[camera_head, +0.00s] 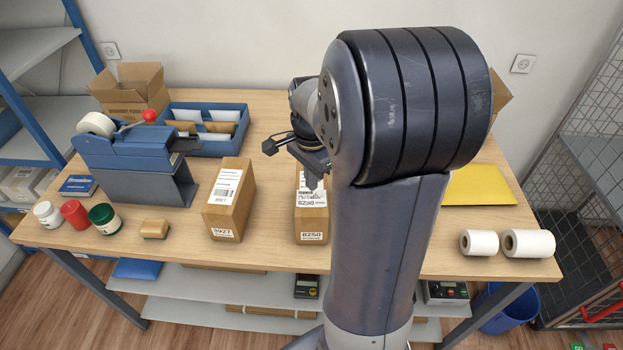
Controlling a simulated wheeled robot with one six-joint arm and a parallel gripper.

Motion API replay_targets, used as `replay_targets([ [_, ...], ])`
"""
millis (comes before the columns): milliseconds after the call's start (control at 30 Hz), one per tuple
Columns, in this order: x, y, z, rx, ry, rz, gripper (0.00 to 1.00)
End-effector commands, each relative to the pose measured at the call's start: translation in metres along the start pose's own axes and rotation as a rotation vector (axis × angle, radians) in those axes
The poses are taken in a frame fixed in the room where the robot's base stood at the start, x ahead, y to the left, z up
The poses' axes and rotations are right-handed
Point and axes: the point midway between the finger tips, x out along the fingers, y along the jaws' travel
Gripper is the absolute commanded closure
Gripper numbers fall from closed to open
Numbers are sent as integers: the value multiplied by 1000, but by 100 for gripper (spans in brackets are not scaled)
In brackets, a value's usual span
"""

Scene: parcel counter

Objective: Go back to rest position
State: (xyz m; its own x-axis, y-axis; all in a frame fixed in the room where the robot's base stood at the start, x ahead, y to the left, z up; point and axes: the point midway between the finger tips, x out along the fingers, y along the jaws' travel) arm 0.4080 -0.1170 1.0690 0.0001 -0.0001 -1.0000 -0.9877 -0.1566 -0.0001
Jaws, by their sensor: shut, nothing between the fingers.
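My gripper (312,184) shows left of my big arm link, near the middle of the table. Its fingers point down, shut and empty, in front of or just over a brown parcel (312,232) labelled 8250. Whether the fingertips touch that parcel I cannot tell. My arm covers the parcel's right side and much of the table's middle right. A second brown parcel (232,215), labelled 5927, stands upright to the left, apart from the gripper.
A blue tape dispenser (135,165), a blue tray (240,147) and an open carton (130,93) stand at the left. Several jars line the table's (270,255) front left. White rolls (528,243) and a yellow envelope (475,187) lie right. A wire cage (590,180) stands beyond.

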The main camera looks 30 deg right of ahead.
Motion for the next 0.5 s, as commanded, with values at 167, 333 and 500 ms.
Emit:
replay_targets([
  [167,-28,0,0,0,0,0,100],
  [333,-44,0,0,0,0,0,100],
  [500,-44,0,0,0,0,0,100],
])
